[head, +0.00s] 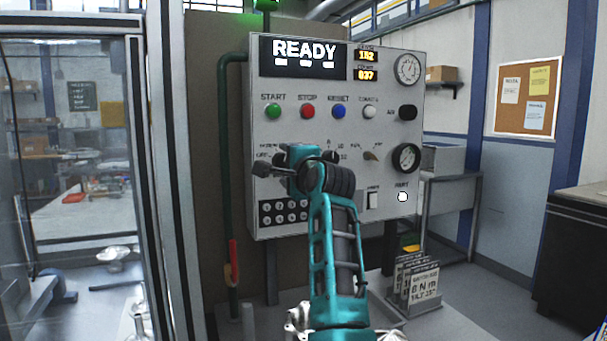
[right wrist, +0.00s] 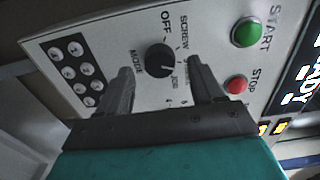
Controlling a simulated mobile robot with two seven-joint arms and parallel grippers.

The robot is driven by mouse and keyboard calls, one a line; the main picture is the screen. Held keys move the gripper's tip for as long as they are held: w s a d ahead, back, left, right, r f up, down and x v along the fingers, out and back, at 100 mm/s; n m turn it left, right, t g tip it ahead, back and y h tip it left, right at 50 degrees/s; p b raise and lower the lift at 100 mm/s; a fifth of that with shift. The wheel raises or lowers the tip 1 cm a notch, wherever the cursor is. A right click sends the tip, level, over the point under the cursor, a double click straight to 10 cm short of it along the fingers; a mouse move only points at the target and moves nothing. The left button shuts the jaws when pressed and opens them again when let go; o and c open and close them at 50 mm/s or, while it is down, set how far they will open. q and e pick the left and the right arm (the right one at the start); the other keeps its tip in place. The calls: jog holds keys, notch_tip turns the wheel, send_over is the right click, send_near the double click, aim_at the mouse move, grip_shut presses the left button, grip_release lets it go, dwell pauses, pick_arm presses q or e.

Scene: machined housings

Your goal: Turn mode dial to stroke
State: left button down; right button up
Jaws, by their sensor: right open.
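The mode dial (right wrist: 160,61) is a round black knob on the light grey control panel (right wrist: 110,30) in the right wrist view. Labels OFF, SCREW and MODE surround it, with other print too small or partly hidden to read. I cannot tell its pointer's setting for sure. My right gripper (right wrist: 161,68) is open, one finger on each side of the dial, with gaps visible between fingers and knob. In the head view my right gripper (head: 268,172) is in front of the panel's lower left and hides the dial. My left gripper is not in view.
Near the dial are the green START button (right wrist: 247,32), the red STOP button (right wrist: 237,84) and a black keypad (right wrist: 75,70). The panel display (head: 304,55) reads READY. A green pipe (head: 227,150) runs along the panel's left side. Grey cards (head: 415,280) stand at lower right.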

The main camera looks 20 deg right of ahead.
jog(key=s+b, duration=0.1)
jog(key=s, duration=1)
jog(key=shift+d, duration=0.2)
jog(key=shift+f, duration=0.1)
